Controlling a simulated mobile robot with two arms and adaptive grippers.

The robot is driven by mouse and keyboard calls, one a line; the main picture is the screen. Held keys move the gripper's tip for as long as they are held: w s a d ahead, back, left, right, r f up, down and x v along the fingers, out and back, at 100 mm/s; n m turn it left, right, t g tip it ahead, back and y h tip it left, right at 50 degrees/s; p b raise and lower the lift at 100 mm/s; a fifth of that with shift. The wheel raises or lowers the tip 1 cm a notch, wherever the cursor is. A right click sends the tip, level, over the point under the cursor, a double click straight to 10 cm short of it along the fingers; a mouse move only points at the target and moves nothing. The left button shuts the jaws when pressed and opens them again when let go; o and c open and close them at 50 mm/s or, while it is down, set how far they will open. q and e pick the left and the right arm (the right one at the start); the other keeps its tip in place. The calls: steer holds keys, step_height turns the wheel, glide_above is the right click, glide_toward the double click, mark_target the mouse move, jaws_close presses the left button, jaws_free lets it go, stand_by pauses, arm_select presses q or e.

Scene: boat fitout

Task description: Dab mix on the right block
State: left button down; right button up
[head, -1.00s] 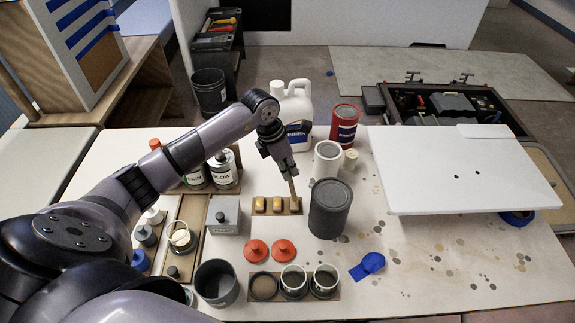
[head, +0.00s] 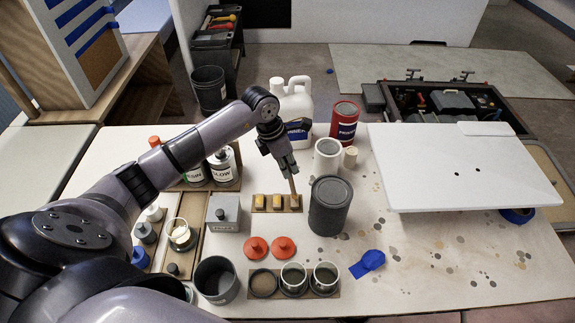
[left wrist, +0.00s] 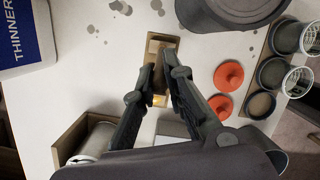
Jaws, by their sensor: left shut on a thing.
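My left gripper (head: 287,168) is shut on a thin tan stick (head: 292,185), which points down at the right block (head: 294,202). Its lower end is at the block; I cannot tell whether it touches. In the left wrist view the gripper fingers (left wrist: 163,75) close over the strip (left wrist: 170,38) and partly hide the blocks. A small cup (head: 181,236) with pale contents stands at left. My right gripper is out of view.
A dark grey can (head: 330,206) stands close right of the blocks. A white thinner jug (head: 293,105) and a red can (head: 344,121) stand behind. Two orange lids (head: 256,247) and several pots lie in front. A white panel (head: 460,165) covers the right side.

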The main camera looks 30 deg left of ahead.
arm_select(q)
steer(key=shift+f+b, duration=0.45)
stand_by(1.6)
steer(key=shift+r, duration=0.1)
steer(key=shift+r+p, duration=2)
steer(key=shift+r, duration=1.45)
